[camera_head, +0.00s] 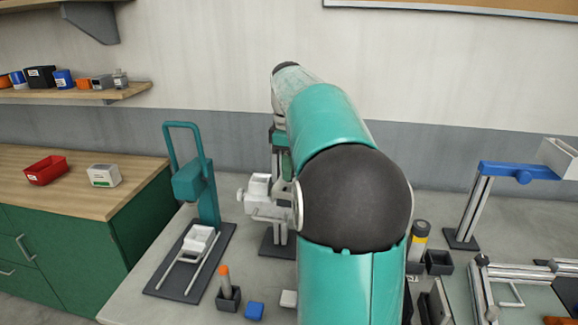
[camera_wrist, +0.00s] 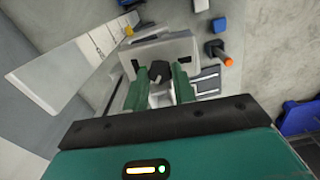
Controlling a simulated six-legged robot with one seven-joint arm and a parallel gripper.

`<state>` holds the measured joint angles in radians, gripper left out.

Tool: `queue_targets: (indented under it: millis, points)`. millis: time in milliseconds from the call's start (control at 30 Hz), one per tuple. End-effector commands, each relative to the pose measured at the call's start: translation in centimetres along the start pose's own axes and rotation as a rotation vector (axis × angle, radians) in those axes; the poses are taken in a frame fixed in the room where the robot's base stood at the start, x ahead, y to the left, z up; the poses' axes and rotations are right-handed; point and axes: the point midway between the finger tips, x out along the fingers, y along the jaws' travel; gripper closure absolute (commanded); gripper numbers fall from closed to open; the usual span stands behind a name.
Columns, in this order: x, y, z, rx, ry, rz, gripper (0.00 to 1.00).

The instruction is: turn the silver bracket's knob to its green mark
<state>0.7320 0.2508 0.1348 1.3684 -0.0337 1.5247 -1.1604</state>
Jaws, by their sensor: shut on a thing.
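In the wrist view my gripper (camera_wrist: 160,83) has its two green fingers closed around a dark, angular knob (camera_wrist: 160,70). The knob stands out from a pale plate (camera_wrist: 150,49), which appears to be the silver bracket. Dark small patches show on the plate at either side. I cannot make out a green mark or the knob's pointer. In the head view a silver-white bracket (camera_head: 262,190) stands just left of my arm's elbow, which covers part of it. My fingers cannot be made out there.
A teal stand (camera_head: 208,205) is left of the bracket. In front are an orange-topped piece (camera_head: 224,272) in a dark holder (camera_head: 229,298) and a blue block (camera_head: 254,310). A blue-armed stand (camera_head: 515,170) is at right. A red bin (camera_head: 46,170) sits on the wooden counter.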

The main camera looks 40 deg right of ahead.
Motion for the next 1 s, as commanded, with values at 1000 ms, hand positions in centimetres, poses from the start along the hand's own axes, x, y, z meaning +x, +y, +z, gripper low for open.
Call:
queue_targets:
  millis: [1000]
  points:
    - [0.02,-0.02,-0.03,0.889,0.0,0.0,0.97]
